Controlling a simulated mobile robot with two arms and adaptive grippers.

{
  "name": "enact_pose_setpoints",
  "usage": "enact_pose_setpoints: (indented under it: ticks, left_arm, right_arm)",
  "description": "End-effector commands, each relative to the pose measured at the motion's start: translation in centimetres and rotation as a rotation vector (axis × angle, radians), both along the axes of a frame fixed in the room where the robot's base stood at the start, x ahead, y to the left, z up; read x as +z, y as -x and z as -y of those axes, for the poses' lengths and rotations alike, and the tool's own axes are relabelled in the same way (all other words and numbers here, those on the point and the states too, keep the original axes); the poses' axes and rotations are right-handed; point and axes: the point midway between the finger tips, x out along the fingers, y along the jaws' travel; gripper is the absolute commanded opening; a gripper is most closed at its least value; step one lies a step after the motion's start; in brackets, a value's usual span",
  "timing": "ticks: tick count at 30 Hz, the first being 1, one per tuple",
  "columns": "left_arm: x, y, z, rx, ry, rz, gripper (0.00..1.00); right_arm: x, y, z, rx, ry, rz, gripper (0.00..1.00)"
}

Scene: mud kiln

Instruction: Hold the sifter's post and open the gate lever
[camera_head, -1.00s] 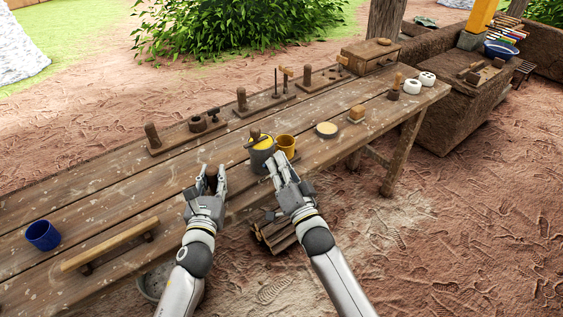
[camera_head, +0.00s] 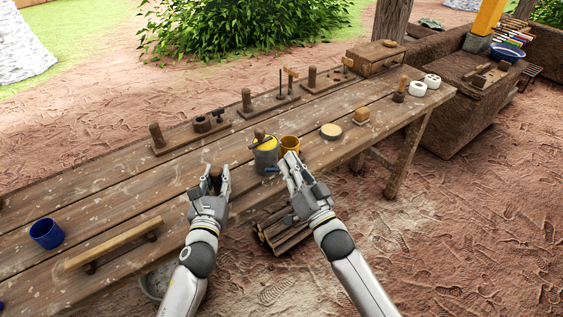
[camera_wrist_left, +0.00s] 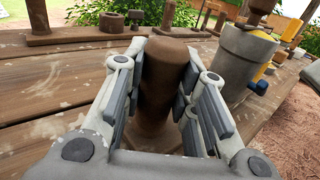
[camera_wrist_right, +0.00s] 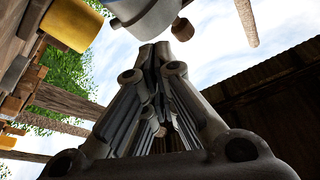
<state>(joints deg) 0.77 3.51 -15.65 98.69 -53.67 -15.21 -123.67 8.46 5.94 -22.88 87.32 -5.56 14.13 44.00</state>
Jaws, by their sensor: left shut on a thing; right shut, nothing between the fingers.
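The sifter is a grey canister (camera_head: 265,158) with yellow contents and a dark wooden piece on top. Its blue lever (camera_head: 272,170) sticks out low on the front; the blue knob also shows in the left wrist view (camera_wrist_left: 258,87). A brown wooden post (camera_wrist_left: 160,85) stands left of the canister. My left gripper (camera_head: 215,178) is shut around this post, with fingers on both sides. My right gripper (camera_head: 288,163) is shut and empty, just right of the blue lever. In the right wrist view its fingertips (camera_wrist_right: 158,52) are below the canister (camera_wrist_right: 145,10). Contact with the lever cannot be told.
Wooden stands with pegs (camera_head: 200,125) line the table's back edge. A blue cup (camera_head: 46,233) and a wooden rail (camera_head: 112,243) are at left. The table's front edge lies under my arms.

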Motion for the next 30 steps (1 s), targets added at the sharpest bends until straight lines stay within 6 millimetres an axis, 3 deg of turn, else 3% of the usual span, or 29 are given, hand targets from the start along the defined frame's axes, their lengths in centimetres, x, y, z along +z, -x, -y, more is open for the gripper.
enact_pose_setpoints:
  ticks: [6, 12, 25, 30]
  left_arm:
    - [-0.1, 0.0, 0.0, 0.0, 0.001, -0.002, 0.0]
    - [-0.1, 0.0, 0.0, 0.0, 0.0, -0.001, 0.0]
    - [-0.1, 0.0, 0.0, 0.001, 0.0, -0.001, 0.0]
    - [-0.1, 0.0, 0.0, 0.001, 0.0, -0.001, 0.0]
  right_arm:
    - [-1.1, 3.9, 1.9, -0.001, -0.001, 0.004, 0.0]
    - [-1.6, 5.8, 2.8, -0.002, -0.004, 0.006, 0.0]
    - [-1.6, 6.2, 2.9, -0.001, -0.004, 0.007, 0.0]
    - [-0.4, 6.2, 2.9, -0.001, -0.004, 0.009, 0.0]
